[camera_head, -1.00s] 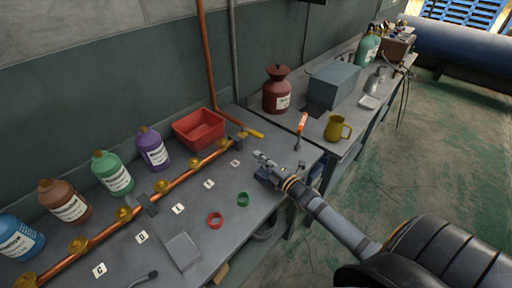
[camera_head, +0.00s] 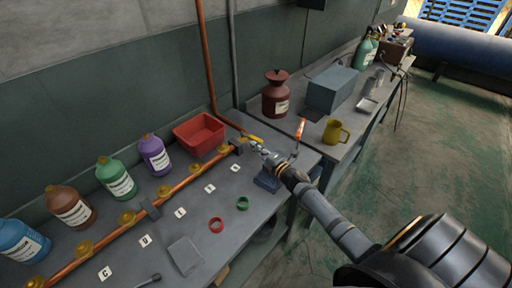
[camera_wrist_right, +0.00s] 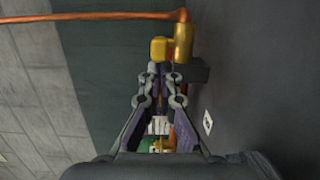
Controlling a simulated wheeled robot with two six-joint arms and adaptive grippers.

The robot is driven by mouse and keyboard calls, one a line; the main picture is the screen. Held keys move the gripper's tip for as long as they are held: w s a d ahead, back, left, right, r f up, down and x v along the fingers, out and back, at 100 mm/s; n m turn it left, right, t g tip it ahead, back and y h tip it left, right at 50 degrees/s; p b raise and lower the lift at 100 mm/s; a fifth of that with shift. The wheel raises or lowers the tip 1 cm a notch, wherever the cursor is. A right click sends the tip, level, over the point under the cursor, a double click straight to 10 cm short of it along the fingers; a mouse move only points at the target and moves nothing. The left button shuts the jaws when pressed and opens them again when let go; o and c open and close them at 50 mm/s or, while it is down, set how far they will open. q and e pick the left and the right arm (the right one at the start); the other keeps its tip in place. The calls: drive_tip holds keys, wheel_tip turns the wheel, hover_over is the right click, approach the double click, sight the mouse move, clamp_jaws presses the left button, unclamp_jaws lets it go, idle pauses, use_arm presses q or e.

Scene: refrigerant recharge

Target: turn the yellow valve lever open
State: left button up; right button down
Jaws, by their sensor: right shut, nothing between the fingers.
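The yellow valve lever (camera_head: 251,138) sits at the far right end of the copper pipe on the bench, near the vertical copper pipe. In the right wrist view the lever (camera_wrist_right: 159,48) is seen almost end-on beside its brass-coloured valve body (camera_wrist_right: 183,42). My right gripper (camera_head: 258,147) is shut and empty, with its fingertips right beside the lever. In the right wrist view the fingertips (camera_wrist_right: 164,70) lie just below the lever; I cannot tell whether they touch it. My left gripper is not in view.
A red bin (camera_head: 199,134) stands left of the lever. Several labelled bottles line the wall. A red ring (camera_head: 216,225) and a green ring (camera_head: 243,203) lie on the bench. A screwdriver (camera_head: 300,131) and a yellow mug (camera_head: 335,132) stand to the right.

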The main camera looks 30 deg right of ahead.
drive_tip(key=shift+d, duration=0.45)
drive_tip(key=shift+w+d+b, duration=0.2)
drive_tip(key=shift+d+b, duration=0.25)
drive_tip(key=shift+d, duration=0.15)
drive_tip(key=shift+w+d+b, duration=0.2)
drive_tip(key=shift+w+d, duration=0.1)
drive_tip(key=shift+d, duration=0.35)
drive_tip(key=shift+w+d+b, duration=0.2)
drive_tip(key=shift+w+d, duration=0.1)
drive_tip(key=shift+d, duration=0.35)
